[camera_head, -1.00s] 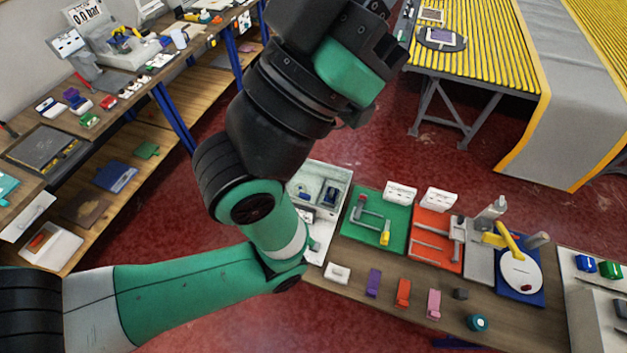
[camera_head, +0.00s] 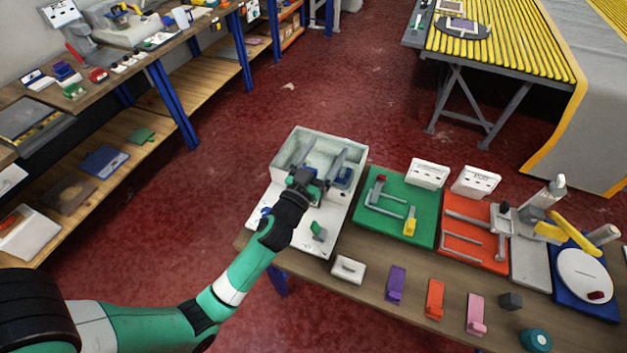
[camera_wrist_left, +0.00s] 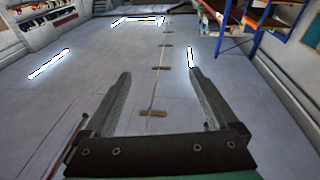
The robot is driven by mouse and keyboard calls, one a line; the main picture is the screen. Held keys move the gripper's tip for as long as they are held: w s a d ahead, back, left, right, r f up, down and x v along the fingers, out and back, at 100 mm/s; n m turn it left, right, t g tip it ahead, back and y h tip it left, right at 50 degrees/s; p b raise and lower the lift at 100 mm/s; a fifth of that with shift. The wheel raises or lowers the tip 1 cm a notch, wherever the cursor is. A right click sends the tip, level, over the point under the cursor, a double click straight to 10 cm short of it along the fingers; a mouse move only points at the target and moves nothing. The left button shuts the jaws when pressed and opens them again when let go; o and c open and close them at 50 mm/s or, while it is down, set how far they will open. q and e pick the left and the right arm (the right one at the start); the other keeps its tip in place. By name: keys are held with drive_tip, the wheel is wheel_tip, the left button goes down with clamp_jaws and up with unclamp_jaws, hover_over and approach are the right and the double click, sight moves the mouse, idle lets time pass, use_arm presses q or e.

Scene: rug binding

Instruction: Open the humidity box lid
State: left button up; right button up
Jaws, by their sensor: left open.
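The humidity box (camera_head: 350,149) is a pale, walled box at the back of a white board on the workbench. Its inside shows from above, with small dark and blue items in it. I cannot tell whether a clear lid covers it. My left gripper (camera_head: 320,158) is in front of the box in the head view and hides part of its interior. Its fingers are apart and point up, with nothing between them. The left wrist view shows the open fingers (camera_wrist_left: 158,85) and no box. I cannot tell whether the gripper touches the box. My right gripper is out of view.
A green plate (camera_head: 372,222) with a metal fixture and an orange plate (camera_head: 462,257) lie to the right. Several small coloured blocks, including a purple one (camera_head: 396,284), line the front edge. Red floor (camera_head: 240,150) is clear behind.

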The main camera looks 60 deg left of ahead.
sight(314, 161)
use_arm(q)
drive_tip(key=s+a+f+g+b, duration=0.1)
drive_tip(key=s+a+f+b, duration=0.15)
drive_tip(key=f, duration=0.65)
drive_tip(key=s+a+f+g+b, duration=0.1)
drive_tip(key=s+f+g+b, duration=0.2)
drive_tip(key=f, duration=0.5)
drive_tip(key=shift+n+t+y, duration=0.4)
drive_tip(key=shift+t, duration=0.1)
drive_tip(key=x, duration=1.1)
drive_tip(key=shift+a+r, duration=0.2)
drive_tip(key=shift+a, duration=0.25)
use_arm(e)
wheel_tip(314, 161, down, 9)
use_arm(q)
clamp_jaws()
